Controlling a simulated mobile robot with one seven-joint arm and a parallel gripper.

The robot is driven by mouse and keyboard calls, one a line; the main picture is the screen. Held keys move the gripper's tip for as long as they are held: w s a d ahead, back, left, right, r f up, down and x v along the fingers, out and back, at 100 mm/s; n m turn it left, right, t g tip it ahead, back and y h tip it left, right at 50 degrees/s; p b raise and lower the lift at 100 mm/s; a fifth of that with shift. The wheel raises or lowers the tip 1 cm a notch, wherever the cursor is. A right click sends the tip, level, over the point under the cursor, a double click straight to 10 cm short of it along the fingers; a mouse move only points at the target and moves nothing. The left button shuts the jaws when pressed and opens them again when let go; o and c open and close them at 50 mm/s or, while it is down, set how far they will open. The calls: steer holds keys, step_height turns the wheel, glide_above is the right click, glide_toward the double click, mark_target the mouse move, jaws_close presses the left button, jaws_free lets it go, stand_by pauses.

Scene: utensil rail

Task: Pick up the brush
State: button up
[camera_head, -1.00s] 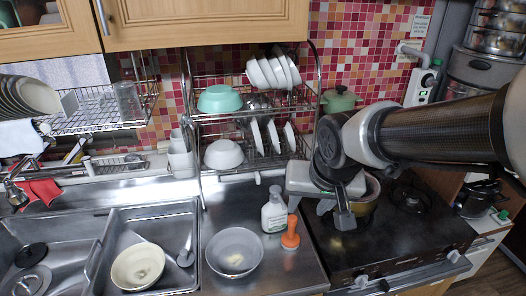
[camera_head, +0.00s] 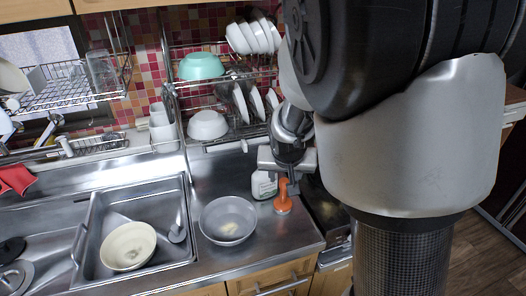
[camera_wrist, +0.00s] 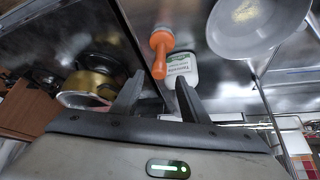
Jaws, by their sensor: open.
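The orange brush (camera_head: 283,204) stands upright on the steel counter, right of the grey bowl and in front of the white bottle. In the wrist view the brush (camera_wrist: 160,48) lies ahead of the gap between my fingers. My gripper (camera_head: 287,178) is just above and behind the brush in the head view, partly covering its top. In the wrist view my gripper (camera_wrist: 157,95) has its two dark fingers apart with nothing held between them. Contact with the brush does not show.
A white labelled bottle (camera_head: 264,184) stands close to the brush; it also shows in the wrist view (camera_wrist: 181,71). The grey bowl (camera_head: 228,220) is to the left. The sink (camera_head: 90,262) holds a cream bowl (camera_head: 128,246). A dish rack (camera_head: 225,137) rises behind. A golden pot (camera_wrist: 88,88) is on the stove.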

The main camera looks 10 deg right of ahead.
mark_target(284, 182)
steer(key=x, duration=0.2)
steer(key=shift+w+f, duration=0.1)
steer(key=shift+f, duration=0.15)
steer(key=b+x, duration=0.2)
steer(key=x, duration=0.3)
steer(key=shift+d, duration=0.1)
jaws_close()
